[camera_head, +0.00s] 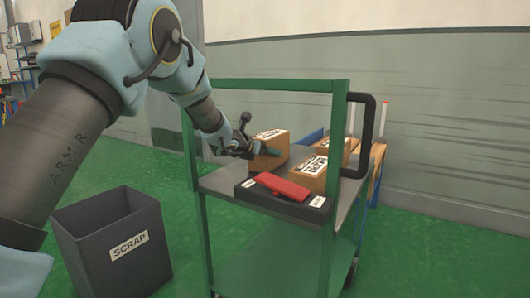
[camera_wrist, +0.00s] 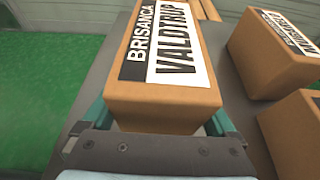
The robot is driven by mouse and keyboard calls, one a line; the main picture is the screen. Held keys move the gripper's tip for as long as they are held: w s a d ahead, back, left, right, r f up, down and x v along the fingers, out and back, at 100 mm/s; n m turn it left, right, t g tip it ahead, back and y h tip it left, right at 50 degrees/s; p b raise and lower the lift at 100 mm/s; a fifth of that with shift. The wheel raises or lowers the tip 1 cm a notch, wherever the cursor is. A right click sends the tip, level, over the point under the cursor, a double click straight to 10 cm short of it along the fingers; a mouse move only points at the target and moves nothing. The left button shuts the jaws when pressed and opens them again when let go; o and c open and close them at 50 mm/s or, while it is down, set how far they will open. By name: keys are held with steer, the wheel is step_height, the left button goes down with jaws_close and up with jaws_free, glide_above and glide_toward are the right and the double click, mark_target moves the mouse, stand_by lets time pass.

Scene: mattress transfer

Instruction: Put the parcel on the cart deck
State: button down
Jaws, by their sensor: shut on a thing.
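The parcel (camera_head: 276,143) is a brown cardboard box with a black and white label reading BRISANCA VALDTRUP in the wrist view (camera_wrist: 166,95). My gripper (camera_head: 260,151) is shut on it, with one teal finger on each side of its near end, as the wrist view (camera_wrist: 163,118) shows. The parcel is upright over the left back part of the grey cart deck (camera_head: 222,181). I cannot tell whether its underside touches the deck. The cart has a green frame (camera_head: 340,120) and a black handle at the right.
A labelled brown box (camera_head: 311,177) stands on the deck right of the parcel. A black case (camera_head: 300,207) with a red object (camera_head: 282,187) on it lies at the front edge. More boxes (camera_head: 376,152) are behind the cart. A grey scrap bin (camera_head: 112,252) stands left on green floor.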

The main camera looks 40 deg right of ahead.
steer(key=shift+f, duration=0.1)
jaws_free()
steer(key=shift+a+r, duration=0.2)
steer(key=shift+r, duration=0.05)
steer(key=v, duration=1.1)
steer(key=shift+a, duration=0.25)
steer(key=shift+r, duration=0.1)
